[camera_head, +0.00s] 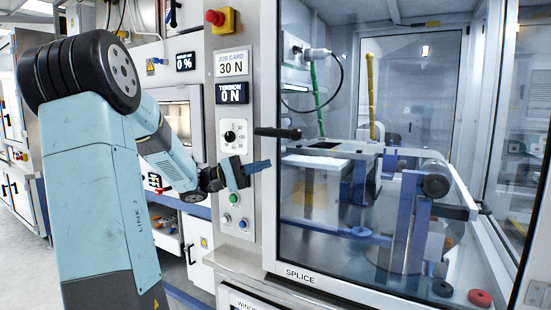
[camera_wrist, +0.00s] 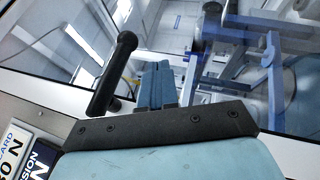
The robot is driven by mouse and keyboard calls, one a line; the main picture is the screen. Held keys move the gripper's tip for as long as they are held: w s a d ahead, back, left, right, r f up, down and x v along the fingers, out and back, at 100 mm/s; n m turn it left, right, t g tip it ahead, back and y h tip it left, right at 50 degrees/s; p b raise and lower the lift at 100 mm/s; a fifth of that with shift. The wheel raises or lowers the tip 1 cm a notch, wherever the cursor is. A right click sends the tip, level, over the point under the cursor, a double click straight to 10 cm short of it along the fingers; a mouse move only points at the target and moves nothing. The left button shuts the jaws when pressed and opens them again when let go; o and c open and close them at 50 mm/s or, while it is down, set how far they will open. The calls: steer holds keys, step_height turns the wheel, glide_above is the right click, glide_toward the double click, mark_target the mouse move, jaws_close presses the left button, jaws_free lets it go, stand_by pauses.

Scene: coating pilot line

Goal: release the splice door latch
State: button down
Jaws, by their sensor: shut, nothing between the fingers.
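The splice door (camera_head: 370,250) is a large glass door in a white frame, labelled SPLICE, and it looks shut. Its black latch handle (camera_head: 278,132) sticks out horizontally at the left edge of the door. In the wrist view the latch handle (camera_wrist: 113,75) is a black bar with a rounded end, left of my fingers. My gripper (camera_head: 262,166) is below the handle in the head view, its blue fingers pointing right toward the door. In the wrist view my gripper (camera_wrist: 158,66) has its two fingers together and empty, apart from the handle.
A control panel left of the door carries a red emergency stop (camera_head: 215,18), a 30 N job card (camera_head: 232,64), a 0 N tension display (camera_head: 232,93), a dial (camera_head: 230,136) and several buttons. Rollers and a blue frame (camera_head: 400,225) stand behind the glass.

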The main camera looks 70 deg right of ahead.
steer(key=shift+v, duration=2.6)
steer(key=shift+f, duration=0.1)
steer(key=w+a+f+n+t+y, duration=0.1)
steer(key=w+a+f+n+t, duration=0.2)
steer(key=w+a+f+t, duration=0.5)
steer(key=w+a+f+n+t, duration=0.1)
steer(key=a+f+n+t, duration=0.15)
steer(key=a+t, duration=0.7)
steer(key=w+a+r+n+t+y, duration=0.1)
steer(key=a+n+t+y, duration=0.1)
steer(key=a, duration=1.3)
steer(key=w+a+r+n+t+y, duration=0.2)
steer(key=a+t, duration=0.4)
steer(key=a, duration=1)
steer(key=shift+w+a+n+y, duration=0.25)
steer(key=shift+n+y, duration=0.55)
steer(key=shift+n, duration=0.45)
steer(key=shift+w+d+r+t, duration=0.1)
steer(key=shift+d+t, duration=0.05)
steer(key=shift+t, duration=0.1)
